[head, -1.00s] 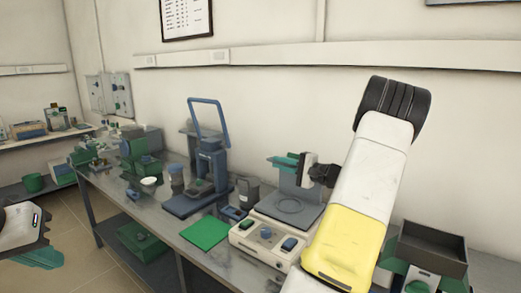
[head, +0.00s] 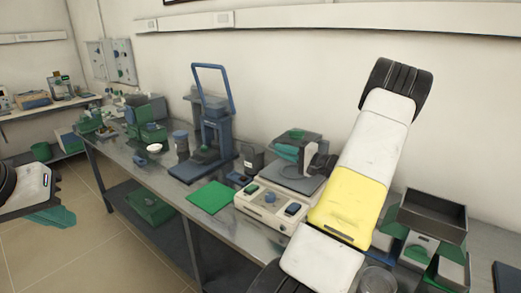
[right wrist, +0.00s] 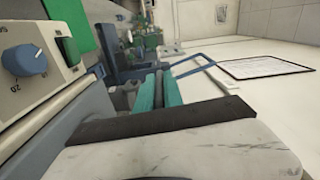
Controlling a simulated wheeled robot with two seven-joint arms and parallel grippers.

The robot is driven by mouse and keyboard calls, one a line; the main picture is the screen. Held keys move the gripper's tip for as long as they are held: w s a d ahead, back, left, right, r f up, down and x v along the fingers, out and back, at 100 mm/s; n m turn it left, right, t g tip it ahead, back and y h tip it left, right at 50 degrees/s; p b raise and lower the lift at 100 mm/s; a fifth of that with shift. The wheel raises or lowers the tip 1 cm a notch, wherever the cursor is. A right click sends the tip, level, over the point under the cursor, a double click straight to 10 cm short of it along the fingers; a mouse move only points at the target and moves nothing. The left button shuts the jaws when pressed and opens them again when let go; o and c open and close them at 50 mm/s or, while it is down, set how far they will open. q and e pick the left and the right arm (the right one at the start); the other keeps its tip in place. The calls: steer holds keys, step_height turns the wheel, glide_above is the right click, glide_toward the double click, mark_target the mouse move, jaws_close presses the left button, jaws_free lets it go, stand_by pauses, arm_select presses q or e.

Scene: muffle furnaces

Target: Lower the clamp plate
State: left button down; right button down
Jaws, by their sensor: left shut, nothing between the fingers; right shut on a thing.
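My left gripper (head: 52,216) is at the far left, shut and empty, away from the bench.
A blue press (head: 213,135) with a tall frame handle stands left of the machine, with a green mat (head: 209,197) in front. A dark canister (head: 253,160) is close beside the machine. Dark trays (head: 432,215) are right of my right arm.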

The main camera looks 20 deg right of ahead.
steer(key=shift+f, duration=0.15)
steer(key=c, duration=1.5)
jaws_free()
steer(key=shift+v, duration=3.95)
